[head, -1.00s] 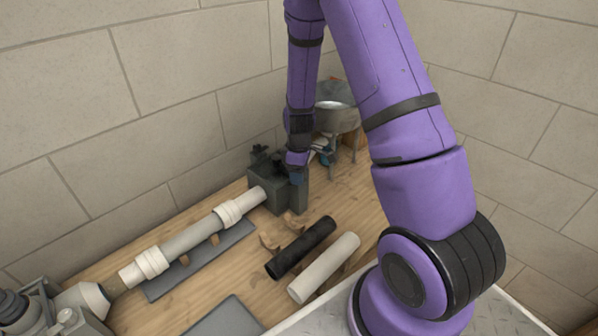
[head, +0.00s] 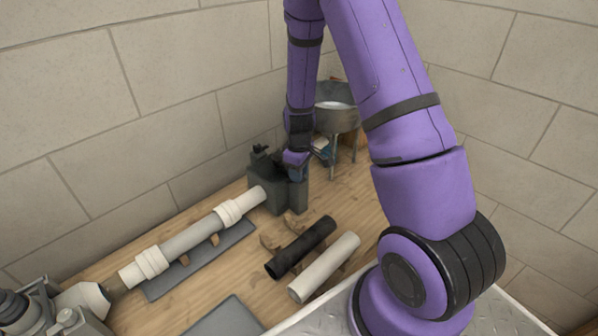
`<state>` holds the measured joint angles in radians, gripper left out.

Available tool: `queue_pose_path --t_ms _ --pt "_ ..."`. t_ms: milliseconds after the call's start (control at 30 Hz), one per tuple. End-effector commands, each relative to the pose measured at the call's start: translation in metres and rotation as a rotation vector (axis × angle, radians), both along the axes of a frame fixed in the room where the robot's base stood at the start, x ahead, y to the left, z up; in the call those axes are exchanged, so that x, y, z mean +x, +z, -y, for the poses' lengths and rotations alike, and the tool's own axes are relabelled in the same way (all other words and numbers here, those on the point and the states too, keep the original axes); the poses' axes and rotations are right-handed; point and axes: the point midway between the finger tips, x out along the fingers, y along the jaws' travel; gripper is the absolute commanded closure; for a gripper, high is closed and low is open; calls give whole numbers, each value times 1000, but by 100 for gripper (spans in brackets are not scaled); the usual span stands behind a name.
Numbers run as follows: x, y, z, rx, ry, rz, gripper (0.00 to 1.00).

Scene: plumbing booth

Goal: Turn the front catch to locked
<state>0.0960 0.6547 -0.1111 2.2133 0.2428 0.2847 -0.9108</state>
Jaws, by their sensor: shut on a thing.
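A dark grey-green block-like fixture (head: 268,196) stands on the wooden bench, with the end of a pale pipe (head: 190,238) meeting its left side. My gripper (head: 296,174) is at the upper right of this fixture, pointing down, shut on a small part there. The front catch is hidden or too small to make out behind my gripper, so I cannot tell its position. A bit of blue shows just below my purple wrist.
A metal basin on legs (head: 337,117) stands behind my gripper. A black pipe (head: 300,247) and a white pipe (head: 324,267) lie in front on wooden supports. A grey machine (head: 62,306) is at the lower left. Block walls close the corner.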

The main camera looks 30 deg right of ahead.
Motion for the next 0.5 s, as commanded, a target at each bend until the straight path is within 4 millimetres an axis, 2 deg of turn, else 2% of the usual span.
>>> queue_pose_path --t_ms 500 --pt "0 0 0 0 -489 1 92"
